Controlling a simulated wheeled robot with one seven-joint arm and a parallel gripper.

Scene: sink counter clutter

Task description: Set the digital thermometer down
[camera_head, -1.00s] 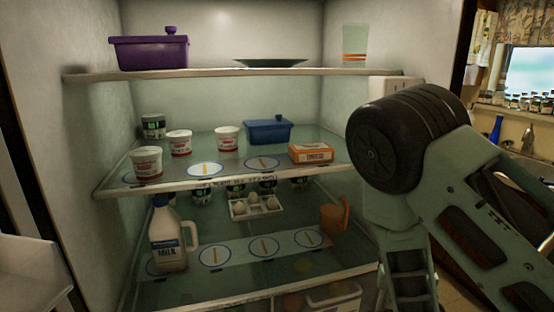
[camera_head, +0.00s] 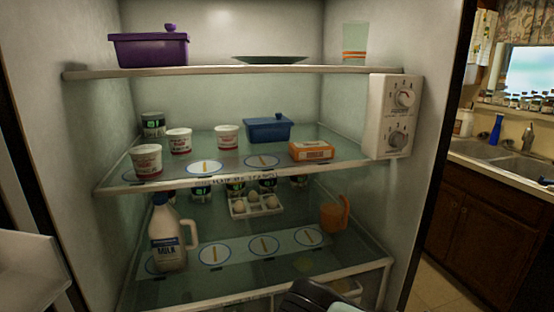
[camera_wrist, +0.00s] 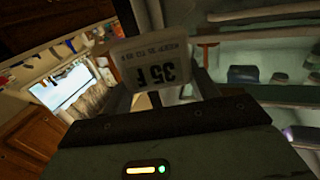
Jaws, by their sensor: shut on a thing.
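The digital thermometer (camera_wrist: 160,62), a small pale block reading "35 F", is in my gripper (camera_wrist: 162,92) in the wrist view. Its writing appears upside down there. The gripper's fingers are shut on it, one at each side. In the head view neither the thermometer nor the gripper's fingers show; only a dark part of my arm shows at the bottom edge. The open fridge's middle shelf (camera_head: 225,180) and lower shelf (camera_head: 205,290) carry round blue-rimmed markers, with bare markers on both.
The middle shelf holds white-and-red tubs (camera_head: 146,160), a blue box (camera_head: 269,129) and an orange carton (camera_head: 311,151). Below are a milk jug (camera_head: 168,240), eggs (camera_head: 254,202) and an orange cup (camera_head: 335,214). A dial panel (camera_head: 394,117) is on the right wall.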

